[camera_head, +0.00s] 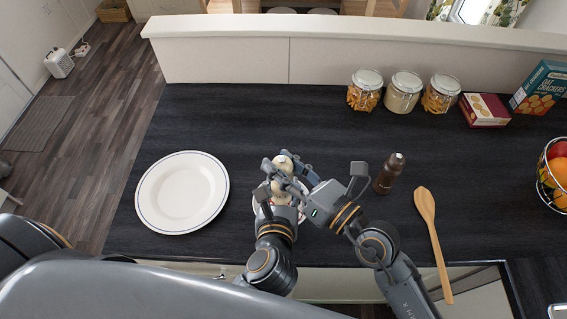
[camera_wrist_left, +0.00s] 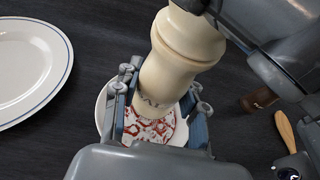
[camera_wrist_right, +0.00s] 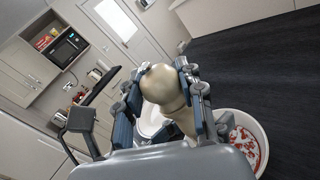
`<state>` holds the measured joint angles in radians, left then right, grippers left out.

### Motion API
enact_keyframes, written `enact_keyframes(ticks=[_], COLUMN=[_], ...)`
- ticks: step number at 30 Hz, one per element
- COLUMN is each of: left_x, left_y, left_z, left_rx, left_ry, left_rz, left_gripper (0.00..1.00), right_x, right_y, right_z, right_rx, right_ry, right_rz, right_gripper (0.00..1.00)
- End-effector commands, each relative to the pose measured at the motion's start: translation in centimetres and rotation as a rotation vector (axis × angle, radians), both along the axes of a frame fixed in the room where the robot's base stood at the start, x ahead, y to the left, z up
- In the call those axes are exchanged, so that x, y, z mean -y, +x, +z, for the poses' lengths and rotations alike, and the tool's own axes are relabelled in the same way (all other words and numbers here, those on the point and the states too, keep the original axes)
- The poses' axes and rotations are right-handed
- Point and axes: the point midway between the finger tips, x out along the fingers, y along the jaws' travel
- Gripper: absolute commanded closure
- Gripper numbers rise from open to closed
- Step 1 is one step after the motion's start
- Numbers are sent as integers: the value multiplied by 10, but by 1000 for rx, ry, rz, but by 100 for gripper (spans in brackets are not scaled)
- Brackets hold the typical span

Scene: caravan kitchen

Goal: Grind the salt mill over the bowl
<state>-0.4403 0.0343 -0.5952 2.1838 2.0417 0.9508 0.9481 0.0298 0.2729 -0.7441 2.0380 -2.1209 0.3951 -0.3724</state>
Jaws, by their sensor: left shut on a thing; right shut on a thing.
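The cream salt mill (camera_head: 282,163) is held upright, slightly tilted, above the bowl in the head view. My left gripper (camera_wrist_left: 160,100) is shut around the lower body of the mill (camera_wrist_left: 182,55), with some letters showing on it. My right gripper (camera_wrist_right: 160,85) is shut on the mill's rounded top knob (camera_wrist_right: 160,84). The white bowl (camera_wrist_left: 102,110) has a red-patterned inside and sits below the mill; it also shows in the right wrist view (camera_wrist_right: 262,140). In the head view the arms and grippers hide most of the bowl. Any grains of salt are too small to tell.
A white plate (camera_head: 182,192) lies left of the bowl. A brown mill-like bottle (camera_head: 388,174) and a wooden spoon (camera_head: 430,225) are to the right. Jars (camera_head: 403,92), boxes (camera_head: 484,109) and a fruit basket (camera_head: 545,177) stand farther off. The dark counter (camera_head: 240,120) behind the grippers is clear.

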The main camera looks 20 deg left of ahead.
Motion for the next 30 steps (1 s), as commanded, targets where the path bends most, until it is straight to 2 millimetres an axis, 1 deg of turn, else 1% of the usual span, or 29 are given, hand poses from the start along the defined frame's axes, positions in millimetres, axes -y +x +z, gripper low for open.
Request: enact_keyframes(ticks=[1, 7, 20, 21, 23, 24, 30], left_x=[2, 2, 1, 1, 1, 1, 1], left_y=[1, 1, 1, 1, 1, 1, 1], left_z=[2, 2, 1, 1, 1, 1, 1], left_rx=[5, 5, 4, 4, 4, 3, 2], left_ry=[-3, -3, -1, -1, -1, -1, 0], left_rz=[-4, -4, -3, -3, -2, -2, -2], left_gripper=[88, 88, 88, 88, 88, 88, 88], right_x=[-2, 0, 0, 0, 0, 0, 1], right_y=[-3, -2, -1, -1, -1, -1, 0], right_z=[-1, -1, -1, -1, -1, -1, -1], right_rx=[-8, -10, -10, -10, -9, -9, -7], right_ry=[3, 1, -2, -2, -1, -1, -2], right_rz=[-7, -37, -43, -43, -43, -43, -44], right_gripper=[94, 94, 94, 54, 42, 38, 38])
